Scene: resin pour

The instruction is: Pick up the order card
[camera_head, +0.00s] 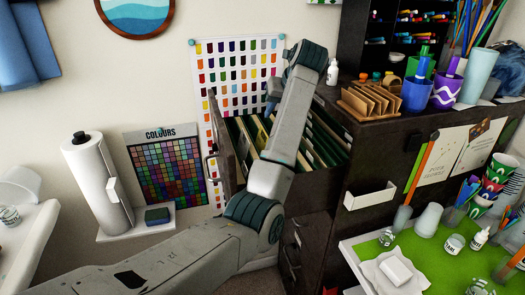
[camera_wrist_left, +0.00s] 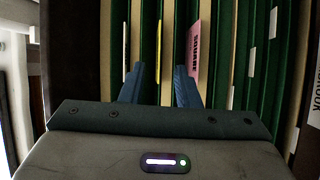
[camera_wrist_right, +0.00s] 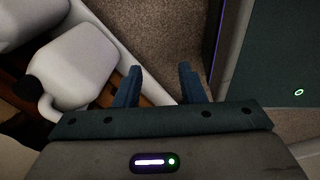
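No card is clearly marked as the order card. Paper cards (camera_head: 438,157) with print too small to read hang on the dark cabinet's side. An open drawer (camera_head: 228,138) holds green folders (camera_wrist_left: 232,50), a pink tab reading "SQUARE" (camera_wrist_left: 194,45) and a yellow tab (camera_wrist_left: 159,50). My left gripper (camera_head: 270,98) reaches down at the drawer; in the left wrist view its fingers (camera_wrist_left: 159,85) are apart over the folders, with nothing seen between them but folders behind. My right gripper (camera_wrist_right: 158,82) is open and empty, and is not in the head view.
A white jug (camera_wrist_right: 80,70) stands left of my right gripper, above brown floor. Brown card holders (camera_head: 368,100) and pen cups (camera_head: 415,95) stand on the cabinet. A green-topped table (camera_head: 440,265) with small bottles is at lower right. A paper roll (camera_head: 97,185) stands left.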

